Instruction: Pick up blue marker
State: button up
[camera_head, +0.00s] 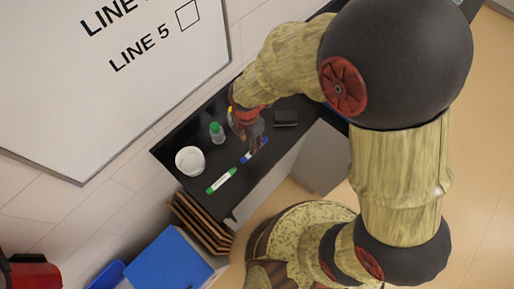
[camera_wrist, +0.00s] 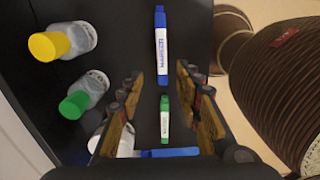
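The blue marker (camera_head: 260,145) lies on the black counter (camera_head: 250,178) near its front edge, partly behind my gripper in the head view. In the wrist view the blue marker (camera_wrist: 161,45) lies lengthwise, with a blue cap and a white label, in line with the gap between the fingers and apart from both. My gripper (camera_wrist: 158,82) is open and empty. In the head view my gripper (camera_head: 253,137) is over the counter close to the marker; its exact height above it is unclear.
A green marker (camera_head: 222,180) lies nearby on the counter. A white cup (camera_head: 190,161), a green-capped bottle (camera_head: 216,132) and a yellow-capped bottle (camera_wrist: 63,42) stand to the left. A black block (camera_head: 286,118) lies to the right. A whiteboard (camera_head: 110,80) hangs on the wall behind.

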notch_tip(320, 180, down, 8)
jog(key=shift+s+d+r+b, duration=0.1)
jog(key=shift+r+b, duration=0.05)
jog(key=shift+b, duration=0.3)
jog(key=c, duration=0.3)
grip_shut()
